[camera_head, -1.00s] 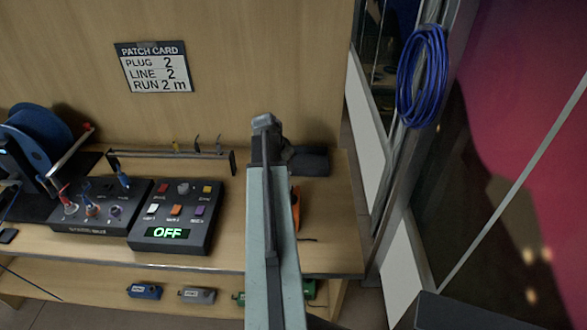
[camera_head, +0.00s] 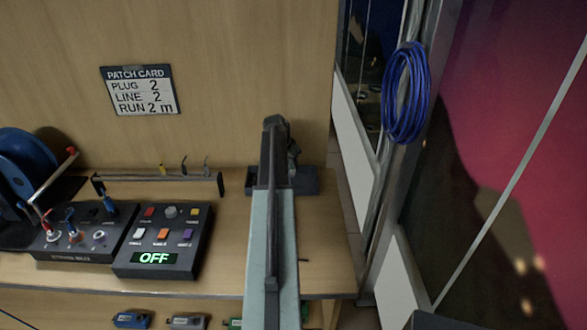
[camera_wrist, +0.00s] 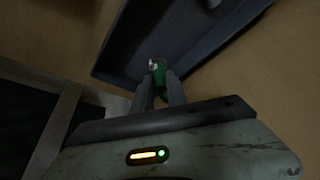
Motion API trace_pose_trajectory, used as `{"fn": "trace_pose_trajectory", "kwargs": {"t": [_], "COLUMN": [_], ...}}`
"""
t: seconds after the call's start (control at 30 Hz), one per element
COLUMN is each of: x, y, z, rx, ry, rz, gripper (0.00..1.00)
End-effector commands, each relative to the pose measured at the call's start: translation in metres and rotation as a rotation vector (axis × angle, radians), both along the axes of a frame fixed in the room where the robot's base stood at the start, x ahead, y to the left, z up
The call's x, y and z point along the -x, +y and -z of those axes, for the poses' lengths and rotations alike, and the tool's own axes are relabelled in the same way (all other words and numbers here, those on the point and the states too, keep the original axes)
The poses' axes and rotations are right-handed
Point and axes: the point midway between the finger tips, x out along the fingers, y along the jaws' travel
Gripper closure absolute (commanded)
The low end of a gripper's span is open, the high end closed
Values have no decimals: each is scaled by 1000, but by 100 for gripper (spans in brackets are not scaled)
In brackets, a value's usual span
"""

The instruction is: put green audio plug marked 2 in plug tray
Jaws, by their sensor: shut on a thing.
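In the wrist view my gripper (camera_wrist: 159,88) is shut on a green plug (camera_wrist: 159,72). The plug has a pale metal tip, and no number can be read on it. Both are over the inside of a dark tray (camera_wrist: 185,38), near its front edge. I cannot tell whether the plug touches the tray floor. In the head view the dark tray (camera_head: 305,182) lies at the right back of the desk against the wooden wall. My arm covers its middle, and the fingers and plug are hidden there.
A switch box (camera_head: 160,240) reading OFF stands left of my arm, beside a box with several plugs (camera_head: 75,245). A low rail (camera_head: 160,178) with hooks stands behind them. Blue cable (camera_head: 406,92) hangs at right.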

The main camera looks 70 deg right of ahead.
Motion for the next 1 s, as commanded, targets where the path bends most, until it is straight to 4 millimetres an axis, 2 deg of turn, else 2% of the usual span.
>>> {"fn": "trace_pose_trajectory", "kwargs": {"t": [0.03, 0.1, 0.23, 0.47, 0.6, 0.63, 0.7, 1.0], "x": [0, 0, 0, -1, -1, -1, -1, -1], "y": [-8, -6, -6, -5, -5, -5, -5, -5], "z": [1, 19, 40, 36, 40, 39, 38, 38], "rx": [0, 0, 0, 0, 0, 0, 0, 0], "ry": [0, 0, 0, 0, 0, 0, 0, 0], "rz": [1, 0, 0, -1, -1, -1, -1, -1], "gripper": [100, 100, 100, 100, 100, 77, 60, 60]}}
